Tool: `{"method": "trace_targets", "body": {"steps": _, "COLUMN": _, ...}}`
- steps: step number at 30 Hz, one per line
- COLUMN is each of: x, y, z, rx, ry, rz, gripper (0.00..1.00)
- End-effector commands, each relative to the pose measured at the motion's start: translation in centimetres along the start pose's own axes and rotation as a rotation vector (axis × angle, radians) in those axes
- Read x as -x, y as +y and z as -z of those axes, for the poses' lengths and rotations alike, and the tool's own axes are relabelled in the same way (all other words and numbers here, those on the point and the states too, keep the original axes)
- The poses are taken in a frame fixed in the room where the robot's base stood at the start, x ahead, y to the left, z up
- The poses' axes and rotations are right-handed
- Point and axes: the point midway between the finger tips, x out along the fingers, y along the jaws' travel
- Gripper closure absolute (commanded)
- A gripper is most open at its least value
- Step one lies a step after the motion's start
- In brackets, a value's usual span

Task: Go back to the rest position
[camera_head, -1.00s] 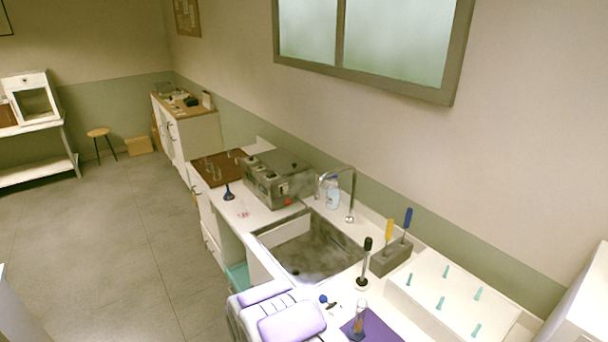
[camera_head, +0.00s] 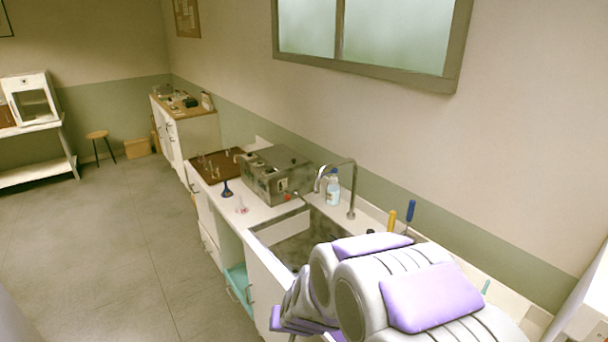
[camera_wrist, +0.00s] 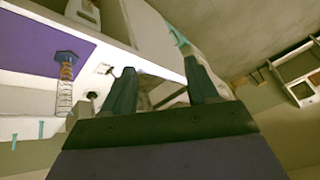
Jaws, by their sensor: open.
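My gripper (camera_wrist: 162,82) shows in the wrist view with its two dark fingers apart and nothing between them. In the head view my arm covers the counter right of the sink, and the gripper itself is not seen. In the wrist view a clear glass cylinder with a blue base (camera_wrist: 66,84) is at the left, on a purple mat (camera_wrist: 45,42), apart from the fingers. The mat and cylinder are hidden behind my arm in the head view.
The sink (camera_head: 283,236) lies beside my arm, with a tap (camera_head: 351,192) and a bottle (camera_head: 333,190) behind. A grey metal box (camera_head: 278,175) and a brown tray (camera_head: 207,166) stand farther left. Blue (camera_head: 411,211) and yellow handles (camera_head: 391,221) stick up behind my arm. Floor (camera_head: 110,245) at left is clear.

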Motion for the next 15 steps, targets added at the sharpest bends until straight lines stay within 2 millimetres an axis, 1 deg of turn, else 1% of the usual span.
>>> {"method": "trace_targets", "body": {"steps": 3, "x": 2.2, "y": 0.9, "z": -1.6, "rx": 0.009, "ry": -0.057, "rz": 0.016, "gripper": 0.42}}
{"method": "trace_targets", "body": {"steps": 8, "x": 5.4, "y": 2.3, "z": -4.3, "rx": 0.024, "ry": -0.14, "rz": 0.022, "gripper": 0.42}}
{"method": "trace_targets", "body": {"steps": 15, "x": 10.1, "y": 5.1, "z": -9.0, "rx": 0.041, "ry": -0.264, "rz": -0.004, "gripper": 0.42}}
